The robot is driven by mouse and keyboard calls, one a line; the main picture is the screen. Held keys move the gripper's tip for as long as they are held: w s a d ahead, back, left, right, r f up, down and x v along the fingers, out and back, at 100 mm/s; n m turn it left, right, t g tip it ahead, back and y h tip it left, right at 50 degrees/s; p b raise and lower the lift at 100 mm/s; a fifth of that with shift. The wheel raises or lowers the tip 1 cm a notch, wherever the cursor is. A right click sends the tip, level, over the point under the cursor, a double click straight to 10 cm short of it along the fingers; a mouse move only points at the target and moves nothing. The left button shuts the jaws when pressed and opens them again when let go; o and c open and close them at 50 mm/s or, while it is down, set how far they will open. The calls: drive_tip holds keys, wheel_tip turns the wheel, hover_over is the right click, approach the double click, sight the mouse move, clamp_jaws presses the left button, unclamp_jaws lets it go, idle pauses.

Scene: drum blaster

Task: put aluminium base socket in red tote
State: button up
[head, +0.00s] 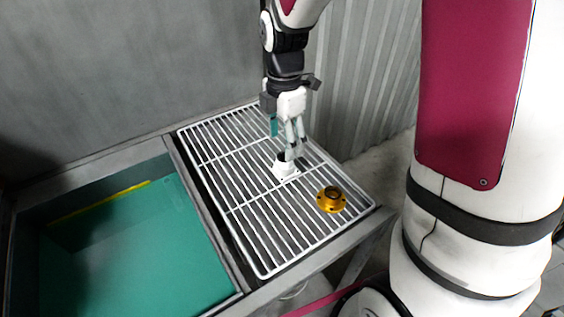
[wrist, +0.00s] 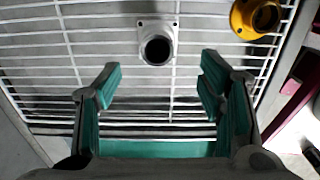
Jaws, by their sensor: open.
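The aluminium base socket (head: 284,169), pale with a square flange and a round dark opening, stands upright on the white wire rack. In the wrist view the socket (wrist: 157,45) shows at top centre, opening facing the camera, beyond and between the fingertips. My gripper (head: 291,151) is above the rack close to the socket and partly overlaps it in the head view. In the wrist view my gripper (wrist: 160,78) is open, green-padded fingers wide apart, with nothing between them. I cannot identify a red tote in either view.
A yellow flanged part (head: 331,199) lies on the wire rack (head: 245,225), right of the socket; it also shows in the wrist view (wrist: 256,16). A sunken green-floored basin (head: 135,250) lies left of the rack. Grey walls stand behind. The rack's left part is clear.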

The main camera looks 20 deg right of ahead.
sight(285, 162)
drive_tip(key=f, duration=0.8)
drive_tip(key=shift+w+d+f, duration=0.1)
drive_tip(key=shift+w+d, duration=0.1)
drive_tip(key=shift+d, duration=0.05)
drive_tip(key=shift+c, duration=0.4)
clamp_jaws()
drive_tip(key=shift+r, duration=0.75)
wheel_tip(285, 162, up, 2)
drive_tip(key=shift+r, duration=0.15)
drive_tip(key=s, duration=0.9)
drive_tip(key=s+r, duration=0.1)
drive_tip(key=s, duration=0.3)
drive_tip(key=shift+s+a+r+p, duration=0.1)
drive_tip(key=shift+s+p, duration=0.2)
drive_tip(key=shift+s, duration=0.05)
drive_tip(key=shift+s+r+p, duration=0.1)
drive_tip(key=shift+r+p, duration=0.05)
drive_tip(key=shift+p, duration=0.65)
